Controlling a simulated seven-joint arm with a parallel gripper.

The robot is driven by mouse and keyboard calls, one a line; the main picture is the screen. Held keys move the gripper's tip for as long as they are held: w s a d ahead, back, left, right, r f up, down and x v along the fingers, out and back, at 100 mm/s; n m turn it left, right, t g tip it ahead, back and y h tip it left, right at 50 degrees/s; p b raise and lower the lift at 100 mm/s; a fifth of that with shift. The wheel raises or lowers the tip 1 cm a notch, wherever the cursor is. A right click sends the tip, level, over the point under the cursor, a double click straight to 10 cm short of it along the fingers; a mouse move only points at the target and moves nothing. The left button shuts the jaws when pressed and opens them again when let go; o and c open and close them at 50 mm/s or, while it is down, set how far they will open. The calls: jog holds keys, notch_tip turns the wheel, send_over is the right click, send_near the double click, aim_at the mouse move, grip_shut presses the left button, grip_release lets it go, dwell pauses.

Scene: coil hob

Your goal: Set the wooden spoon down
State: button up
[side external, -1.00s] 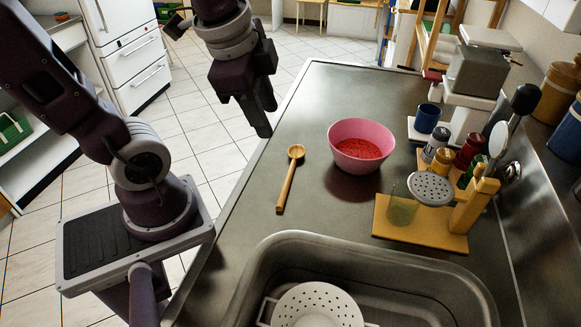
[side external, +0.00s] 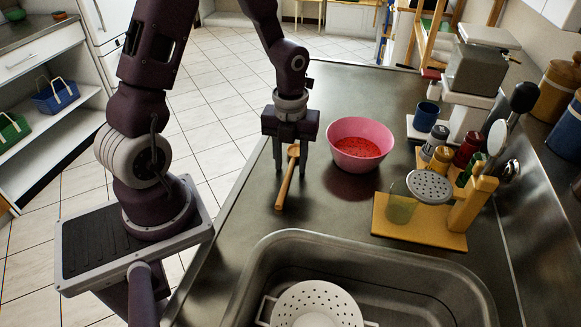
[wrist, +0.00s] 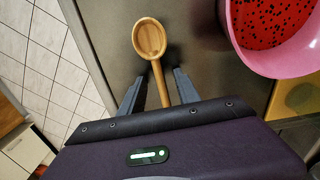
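The wooden spoon (side external: 285,187) lies on the steel counter (side external: 330,215), left of the pink bowl, its bowl end away from the sink and its handle toward it. It also shows in the wrist view (wrist: 150,38). My gripper (side external: 290,172) points down over the spoon near its bowl end. Its fingers are apart, one on each side of the handle. In the wrist view my gripper (wrist: 157,84) shows a gap between each finger and the handle. The exact height of the fingertips above the counter is hard to tell.
The pink bowl (side external: 360,131) with red, dark-speckled contents stands close to the right of my gripper. A yellow rack (side external: 420,226) with utensils and jars stands farther right. The sink (side external: 255,290) holds a white colander (side external: 317,302). The counter's left edge is near the spoon.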

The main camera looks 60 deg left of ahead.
aim_at(291, 165)
grip_shut()
notch_tip(291, 165, up, 8)
jog(key=shift+f, duration=0.1)
jog(key=shift+m, duration=0.3)
jog(key=f, duration=0.2)
jog(key=w+f, duration=0.1)
jog(key=f, duration=0.4)
jog(key=shift+w+f, duration=0.3)
jog(key=shift+w, duration=0.1)
